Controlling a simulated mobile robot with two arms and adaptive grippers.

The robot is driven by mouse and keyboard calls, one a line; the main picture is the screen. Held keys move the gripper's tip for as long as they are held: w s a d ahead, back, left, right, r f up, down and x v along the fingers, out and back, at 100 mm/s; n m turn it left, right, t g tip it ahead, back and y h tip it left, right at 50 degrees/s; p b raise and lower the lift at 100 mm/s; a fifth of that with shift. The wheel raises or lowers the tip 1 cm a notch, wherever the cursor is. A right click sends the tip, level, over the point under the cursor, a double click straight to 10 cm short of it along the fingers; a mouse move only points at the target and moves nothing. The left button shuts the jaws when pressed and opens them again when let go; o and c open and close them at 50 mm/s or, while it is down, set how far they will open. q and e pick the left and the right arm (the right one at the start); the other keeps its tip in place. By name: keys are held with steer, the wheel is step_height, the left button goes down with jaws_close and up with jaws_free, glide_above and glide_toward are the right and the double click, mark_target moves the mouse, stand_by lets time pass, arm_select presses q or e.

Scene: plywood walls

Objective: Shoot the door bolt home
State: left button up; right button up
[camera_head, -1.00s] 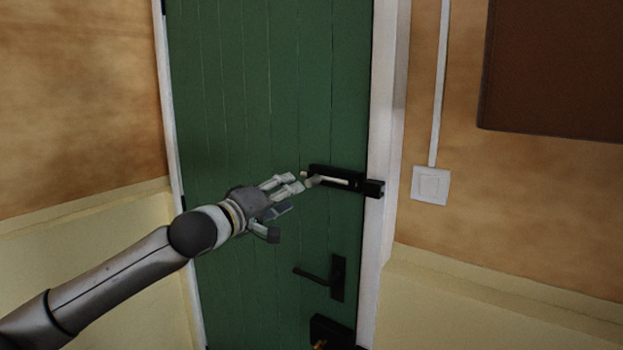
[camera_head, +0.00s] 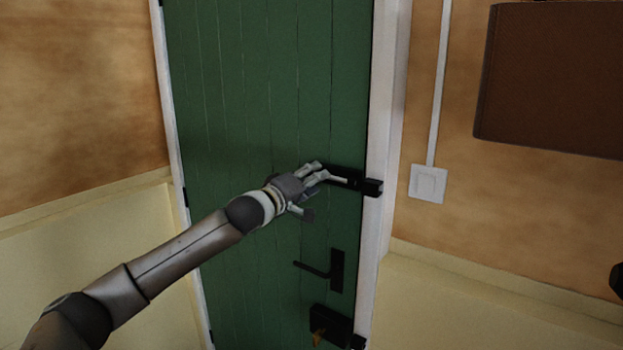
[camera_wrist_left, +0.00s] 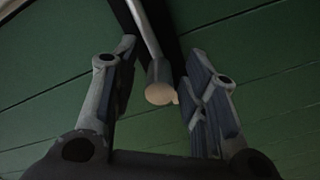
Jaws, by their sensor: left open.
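The green door (camera_head: 250,90) is shut in its white frame. The black bolt (camera_head: 345,179) is mounted on the door near its right edge, with its keeper (camera_head: 372,188) on the frame. My left gripper (camera_head: 317,172) is at the left end of the bolt and covers part of it. In the left wrist view, my left gripper (camera_wrist_left: 160,95) is open, its fingers on either side of the pale rod end (camera_wrist_left: 160,93). A small knob shows beside that end. I cannot tell whether the fingers touch it.
A door handle (camera_head: 335,270) and a lock box (camera_head: 330,325) with a brass-coloured key (camera_head: 318,338) are below the bolt. A light switch (camera_head: 428,184) and a brown cabinet or board (camera_head: 550,80) are on the wall to the right.

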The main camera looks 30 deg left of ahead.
mark_target(339, 181)
arm_select(q)
jaws_close()
stand_by(0.3)
steer(key=shift+d+f, duration=0.15)
steer(key=shift+d, duration=0.15)
steer(key=d, duration=0.1)
steer(key=d+b, duration=0.1)
steer(key=d, duration=0.1)
steer(key=d+b, duration=0.1)
steer(key=shift+s+d, duration=0.4)
steer(key=shift+a, duration=0.1)
jaws_free()
